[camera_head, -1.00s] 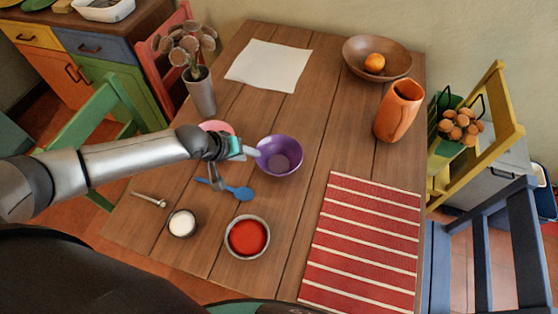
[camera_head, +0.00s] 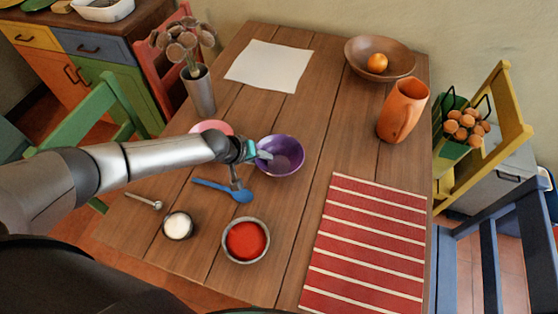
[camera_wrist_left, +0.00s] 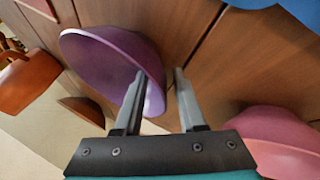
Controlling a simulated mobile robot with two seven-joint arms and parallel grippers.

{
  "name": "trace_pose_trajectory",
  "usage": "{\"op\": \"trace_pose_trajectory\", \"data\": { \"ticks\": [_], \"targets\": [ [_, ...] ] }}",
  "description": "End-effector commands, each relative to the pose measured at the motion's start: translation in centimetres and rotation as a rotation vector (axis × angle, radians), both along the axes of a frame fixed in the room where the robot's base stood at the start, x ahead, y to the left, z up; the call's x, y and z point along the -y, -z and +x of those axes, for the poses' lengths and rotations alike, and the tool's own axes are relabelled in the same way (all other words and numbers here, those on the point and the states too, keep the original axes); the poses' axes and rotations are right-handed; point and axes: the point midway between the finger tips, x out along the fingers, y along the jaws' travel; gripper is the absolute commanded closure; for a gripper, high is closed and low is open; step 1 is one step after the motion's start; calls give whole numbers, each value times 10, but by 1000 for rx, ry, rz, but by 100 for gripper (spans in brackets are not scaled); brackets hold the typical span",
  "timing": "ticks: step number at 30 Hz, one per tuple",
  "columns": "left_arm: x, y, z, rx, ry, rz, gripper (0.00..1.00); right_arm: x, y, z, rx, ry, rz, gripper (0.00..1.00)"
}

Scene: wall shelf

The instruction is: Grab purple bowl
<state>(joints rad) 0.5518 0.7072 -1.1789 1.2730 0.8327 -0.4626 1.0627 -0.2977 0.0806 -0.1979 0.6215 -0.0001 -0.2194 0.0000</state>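The purple bowl (camera_head: 287,158) stands upright on the wooden table, left of the table's middle. My left gripper (camera_head: 264,154) is at the bowl's left rim. In the left wrist view the purple bowl (camera_wrist_left: 105,65) fills the upper left. There my left gripper (camera_wrist_left: 158,75) has its two fingers apart. One finger overlaps the inside of the bowl and the other is outside it, with the near edge of the rim between them. I cannot tell whether either finger touches the bowl. My right gripper is not in view.
A pink bowl (camera_head: 211,127) is partly hidden behind my left arm. A blue spoon (camera_head: 224,189), a bowl of red food (camera_head: 246,240) and a small white-filled bowl (camera_head: 178,226) lie nearer. An orange vase (camera_head: 402,110) and a brown bowl (camera_head: 365,52) stand farther right.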

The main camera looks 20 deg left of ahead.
Motion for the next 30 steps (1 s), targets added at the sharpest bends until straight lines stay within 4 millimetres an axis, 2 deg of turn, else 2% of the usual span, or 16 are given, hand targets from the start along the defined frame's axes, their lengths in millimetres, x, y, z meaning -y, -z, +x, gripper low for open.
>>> {"op": "trace_pose_trajectory", "data": {
  "ticks": [3,12,14,30],
  "targets": [
    [0,-1,0,0,0,0,61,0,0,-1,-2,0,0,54],
    [0,-1,0,0,0,0,95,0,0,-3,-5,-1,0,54],
    [0,-1,0,0,0,0,100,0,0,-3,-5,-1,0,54],
    [-1,0,0,-1,-2,1,100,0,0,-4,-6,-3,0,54]
  ]
}}
